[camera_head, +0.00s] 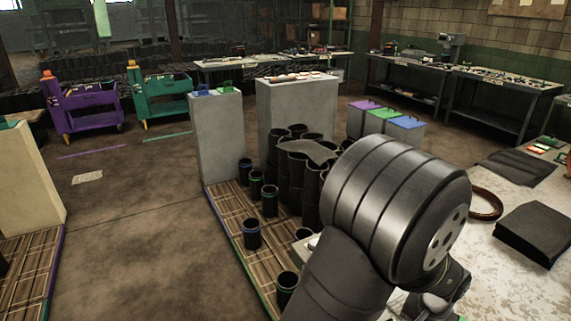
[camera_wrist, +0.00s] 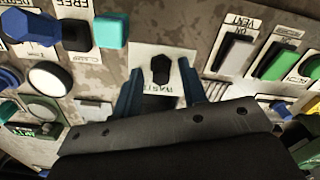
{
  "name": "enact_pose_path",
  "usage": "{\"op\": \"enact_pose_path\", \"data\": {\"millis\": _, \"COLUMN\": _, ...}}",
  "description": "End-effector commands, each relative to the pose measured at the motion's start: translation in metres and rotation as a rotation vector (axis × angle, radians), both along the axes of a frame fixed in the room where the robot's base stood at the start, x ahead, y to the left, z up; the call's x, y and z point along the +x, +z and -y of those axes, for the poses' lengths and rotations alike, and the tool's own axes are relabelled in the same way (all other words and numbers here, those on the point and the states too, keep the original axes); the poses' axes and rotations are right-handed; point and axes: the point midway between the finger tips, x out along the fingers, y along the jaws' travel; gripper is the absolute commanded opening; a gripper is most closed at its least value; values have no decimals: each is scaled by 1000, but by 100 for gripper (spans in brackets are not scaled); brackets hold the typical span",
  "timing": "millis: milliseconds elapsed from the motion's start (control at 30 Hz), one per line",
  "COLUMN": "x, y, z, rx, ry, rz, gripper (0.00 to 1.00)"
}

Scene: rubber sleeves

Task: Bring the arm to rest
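My arm (camera_head: 385,205) fills the lower right middle of the head view, bent over the bench, and hides what lies behind it. My gripper shows in the wrist view (camera_wrist: 159,75), its two blue fingers apart with nothing held between them. Beyond and between the fingers is a white label plate with a black knob (camera_wrist: 160,69). The fingers point at a panel (camera_wrist: 150,18) of buttons and switches. I cannot tell whether they touch it. In the head view the fingers are hidden.
Black sleeves with coloured rings (camera_head: 251,233) stand on a wooden pallet (camera_head: 228,212) left of my arm. A pale bench (camera_head: 490,275) at right carries a dark stack (camera_head: 535,232) and a brown ring (camera_head: 486,203). Open floor lies left.

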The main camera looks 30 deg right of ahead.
Motion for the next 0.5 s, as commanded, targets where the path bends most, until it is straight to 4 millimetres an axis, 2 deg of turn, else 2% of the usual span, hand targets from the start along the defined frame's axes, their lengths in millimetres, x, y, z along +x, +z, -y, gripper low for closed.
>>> {"op": "enact_pose_path", "data": {"millis": 367, "x": 0, "y": 2, "z": -1, "rx": 0, "ry": 0, "rz": 0, "gripper": 39}}
{"op": "enact_pose_path", "data": {"millis": 500, "x": 0, "y": 15, "z": -3, "rx": -2, "ry": 0, "rz": 0, "gripper": 39}}
